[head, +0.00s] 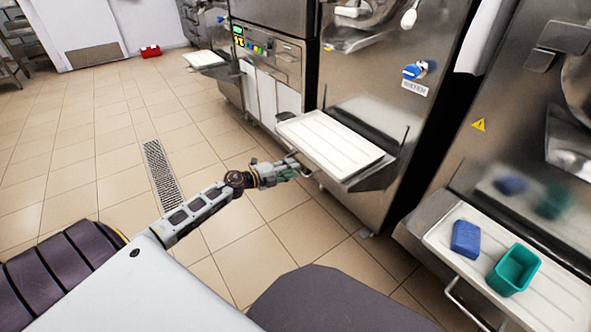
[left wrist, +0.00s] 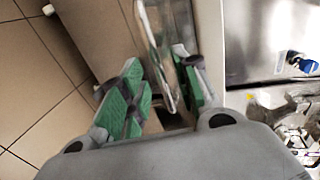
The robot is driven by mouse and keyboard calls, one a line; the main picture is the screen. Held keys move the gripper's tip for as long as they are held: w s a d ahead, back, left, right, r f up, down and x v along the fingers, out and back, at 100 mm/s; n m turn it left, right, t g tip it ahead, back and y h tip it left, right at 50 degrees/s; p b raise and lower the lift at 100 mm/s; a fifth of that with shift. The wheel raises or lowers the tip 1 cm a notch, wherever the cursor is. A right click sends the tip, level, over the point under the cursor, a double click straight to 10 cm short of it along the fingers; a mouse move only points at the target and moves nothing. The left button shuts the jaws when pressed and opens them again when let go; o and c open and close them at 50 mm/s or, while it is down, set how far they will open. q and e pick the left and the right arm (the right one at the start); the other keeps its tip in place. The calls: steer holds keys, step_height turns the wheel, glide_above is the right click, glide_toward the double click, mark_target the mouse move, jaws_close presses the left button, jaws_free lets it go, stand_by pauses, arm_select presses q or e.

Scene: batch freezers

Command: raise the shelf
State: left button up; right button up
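The shelf (head: 335,140) is a white ribbed tray in a metal frame, folded out level in front of the middle freezer. My left gripper (head: 292,170) is at its near left edge, by the metal handle bar. In the left wrist view, the green-padded fingers of my left gripper (left wrist: 165,90) stand apart, one on each side of a metal edge of the shelf (left wrist: 160,45). A gap shows beside the left finger, so it looks open around the edge. Whether the other finger touches is unclear. My right gripper is out of view.
A second shelf (head: 543,308) at the right holds a blue block (head: 466,239) and a green tub (head: 514,269). Another shelf (head: 205,59) stands out at the back. The tiled floor left of my arm is clear, with a drain grate (head: 163,178).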

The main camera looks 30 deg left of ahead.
arm_select(q)
steer(key=shift+b+x, duration=0.4)
steer(key=shift+x, duration=1.05)
steer(key=shift+c, duration=0.3)
jaws_close()
